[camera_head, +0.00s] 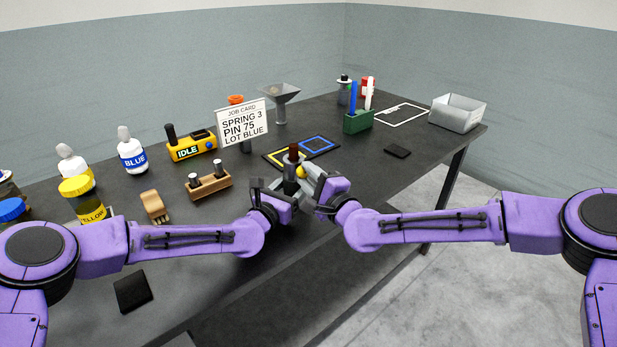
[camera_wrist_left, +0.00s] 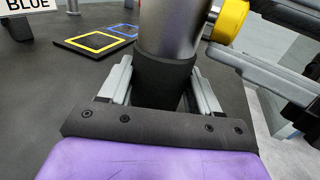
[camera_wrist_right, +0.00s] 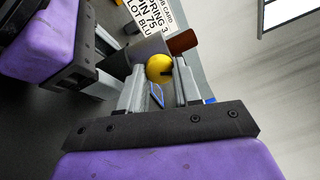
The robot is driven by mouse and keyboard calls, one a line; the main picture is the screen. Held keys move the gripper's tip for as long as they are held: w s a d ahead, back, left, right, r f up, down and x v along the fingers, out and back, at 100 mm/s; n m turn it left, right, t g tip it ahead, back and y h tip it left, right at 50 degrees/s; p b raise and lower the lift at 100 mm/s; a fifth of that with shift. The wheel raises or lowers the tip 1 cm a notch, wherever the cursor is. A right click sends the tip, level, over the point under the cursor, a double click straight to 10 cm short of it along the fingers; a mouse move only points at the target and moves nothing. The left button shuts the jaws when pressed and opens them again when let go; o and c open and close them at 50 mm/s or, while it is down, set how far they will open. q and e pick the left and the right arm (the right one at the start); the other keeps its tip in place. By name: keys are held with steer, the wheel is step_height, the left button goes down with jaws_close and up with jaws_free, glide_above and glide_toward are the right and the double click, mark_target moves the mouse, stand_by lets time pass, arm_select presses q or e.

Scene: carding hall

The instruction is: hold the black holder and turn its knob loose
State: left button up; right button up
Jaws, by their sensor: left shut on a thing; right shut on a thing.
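The holder has a black lower grip (camera_wrist_left: 165,75) and a grey metal body (camera_wrist_left: 168,35). A dark red-brown piece (camera_head: 292,153) shows at its top. My left gripper (camera_head: 283,193) is shut around the black grip, with one finger on each side in the left wrist view. The yellow knob (camera_wrist_right: 159,68) sticks out from the side of the metal body. My right gripper (camera_head: 311,187) is shut on the knob, its fingers on either side of it in the right wrist view. The holder's lower end is hidden by my left gripper.
A black mat with yellow and blue squares (camera_head: 320,144) lies just behind the grippers. A job card (camera_head: 243,124), a funnel (camera_head: 280,98), a wooden block with pins (camera_head: 208,183) and a green pen box (camera_head: 358,122) stand around. The table's front edge is close.

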stand_by(0.4)
steer(key=o, duration=1.1)
steer(key=shift+c, duration=0.2)
steer(key=v, duration=1.2)
arm_select(q)
steer(key=o, duration=1.6)
steer(key=shift+c, duration=0.2)
